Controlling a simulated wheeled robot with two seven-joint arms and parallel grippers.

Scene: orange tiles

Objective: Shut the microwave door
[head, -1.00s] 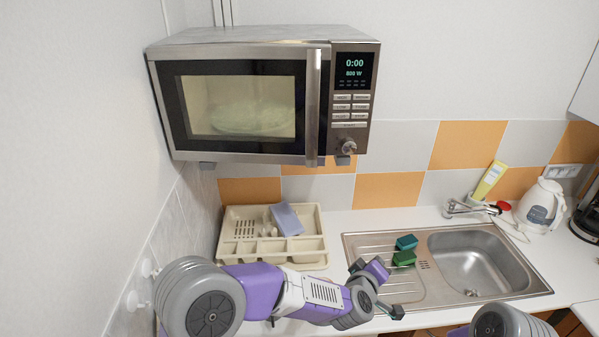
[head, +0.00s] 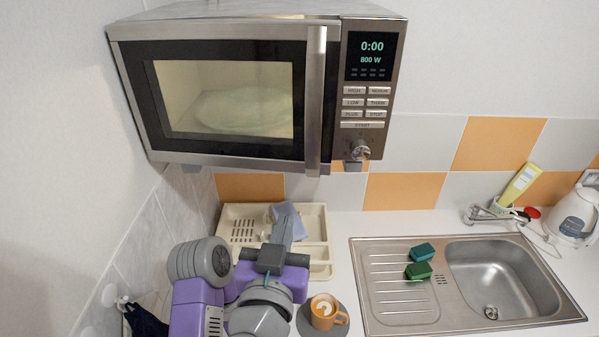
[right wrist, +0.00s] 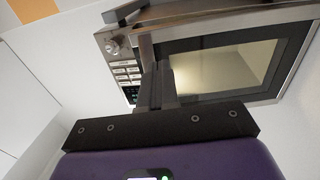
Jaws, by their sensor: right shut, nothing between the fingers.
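The microwave (head: 230,22) is a steel box with a black-framed window, mounted high on the wall. Its door (head: 225,148) lies flat or nearly flat against the front; I cannot tell whether a small gap remains. The upright handle (head: 315,100) is beside the control panel (head: 371,85). My right gripper (head: 284,222) is below the door, fingers up and shut, with nothing held. In the right wrist view its fingers (right wrist: 156,88) overlap the microwave front near the handle; I cannot see any contact. My left gripper is not in view.
A dish rack (head: 318,225) stands on the counter behind my right gripper. An orange mug (head: 322,312) is right of my arm. The sink (head: 500,275) with two green sponges (head: 420,260) is further right. The wall closes off the left.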

